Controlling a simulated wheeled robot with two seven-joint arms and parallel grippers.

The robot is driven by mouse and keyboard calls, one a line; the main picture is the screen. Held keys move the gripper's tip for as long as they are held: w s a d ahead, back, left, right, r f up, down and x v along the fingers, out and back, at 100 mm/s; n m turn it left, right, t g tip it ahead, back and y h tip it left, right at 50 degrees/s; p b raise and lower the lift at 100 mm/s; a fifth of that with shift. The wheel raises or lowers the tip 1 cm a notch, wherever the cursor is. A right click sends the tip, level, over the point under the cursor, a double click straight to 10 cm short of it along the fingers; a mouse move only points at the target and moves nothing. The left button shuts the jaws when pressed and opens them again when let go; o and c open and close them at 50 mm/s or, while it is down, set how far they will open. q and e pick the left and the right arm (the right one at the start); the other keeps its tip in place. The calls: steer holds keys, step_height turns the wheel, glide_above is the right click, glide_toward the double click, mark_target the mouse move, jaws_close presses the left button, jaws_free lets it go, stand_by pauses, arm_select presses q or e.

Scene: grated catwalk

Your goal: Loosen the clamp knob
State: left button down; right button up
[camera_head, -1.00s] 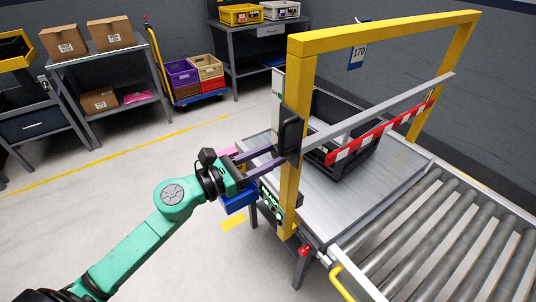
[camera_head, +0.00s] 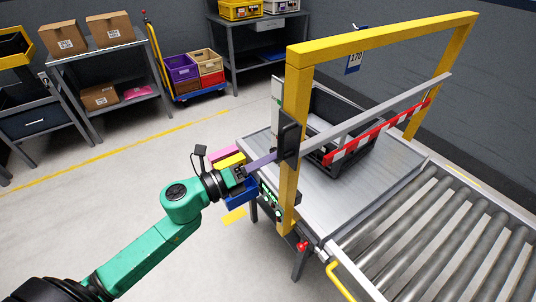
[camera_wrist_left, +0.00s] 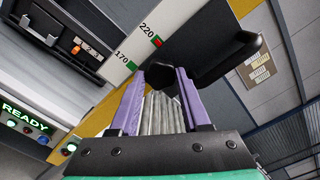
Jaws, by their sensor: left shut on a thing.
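The black clamp knob (camera_wrist_left: 172,74) shows in the left wrist view between my purple fingertips. My left gripper (camera_wrist_left: 170,78) is shut on it. In the head view my left gripper (camera_head: 274,158) reaches from the left to the black clamp block (camera_head: 289,134) on the yellow post (camera_head: 294,180) of the gantry; the knob is hidden there. A black lever-shaped part (camera_wrist_left: 228,48) lies beside the knob. A white scale (camera_wrist_left: 134,50) with marks 170 and 220 runs next to the clamp. My right gripper is not in view.
The clamp's grey crossbar (camera_head: 380,113) spans the gantry above a red-and-white striped bar (camera_head: 378,132) and a black crate (camera_head: 350,160). Rollers (camera_head: 440,240) lie right. Small bins (camera_head: 240,190) hang below my gripper. A panel reads READY (camera_wrist_left: 25,117).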

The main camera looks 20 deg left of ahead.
arm_select(q)
steer(key=shift+r+n+p, duration=0.1)
steer(key=shift+n+p, duration=1.75)
steer(key=shift+n, duration=1.85)
steer(key=shift+c, duration=1.8)
jaws_free()
